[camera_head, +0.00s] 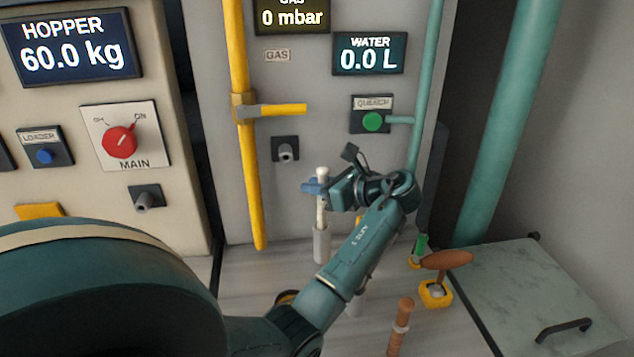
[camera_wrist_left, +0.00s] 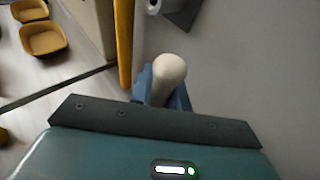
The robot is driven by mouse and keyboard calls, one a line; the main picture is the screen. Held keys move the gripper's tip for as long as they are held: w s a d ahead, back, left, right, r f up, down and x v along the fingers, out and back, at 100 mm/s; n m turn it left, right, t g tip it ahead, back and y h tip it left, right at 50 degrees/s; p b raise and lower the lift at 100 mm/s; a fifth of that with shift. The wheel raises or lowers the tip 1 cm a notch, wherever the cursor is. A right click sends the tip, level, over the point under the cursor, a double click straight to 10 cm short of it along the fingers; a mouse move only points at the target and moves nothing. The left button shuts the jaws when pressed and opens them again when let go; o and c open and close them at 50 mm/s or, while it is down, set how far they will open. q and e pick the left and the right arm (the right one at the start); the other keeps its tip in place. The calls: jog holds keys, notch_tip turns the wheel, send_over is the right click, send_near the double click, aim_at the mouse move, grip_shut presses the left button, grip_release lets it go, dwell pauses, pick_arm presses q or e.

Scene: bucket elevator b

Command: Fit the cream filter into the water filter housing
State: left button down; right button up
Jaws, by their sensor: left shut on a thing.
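My left gripper (camera_head: 318,187) has blue fingers and is shut on the cream filter (camera_head: 322,205), a slim upright rod. In the left wrist view the filter's rounded top (camera_wrist_left: 170,70) stands between the blue fingers (camera_wrist_left: 161,88). Below the filter in the head view stands a pale grey cylinder (camera_head: 321,246), which may be the water filter housing. The filter's lower end lines up with the cylinder's top; I cannot tell whether it is inside or just above. My right gripper is not in view.
Yellow gas pipe (camera_head: 244,180) stands left of the gripper, green pipe (camera_head: 428,100) behind right. A brown cylinder (camera_head: 400,328), a brown-handled yellow fitting (camera_head: 436,294) and a hatch (camera_head: 545,295) lie to the right. My arm hides part of the deck. Yellow buckets (camera_wrist_left: 43,40) show in the left wrist view.

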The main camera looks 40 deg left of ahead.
aim_at(326, 218)
pick_arm(q)
jog(key=shift+f, duration=1.05)
jog(key=shift+f+b, duration=0.8)
jog(key=shift+f, duration=2.3)
jog(key=c, duration=1.3)
grip_release()
jog(key=shift+o, duration=0.2)
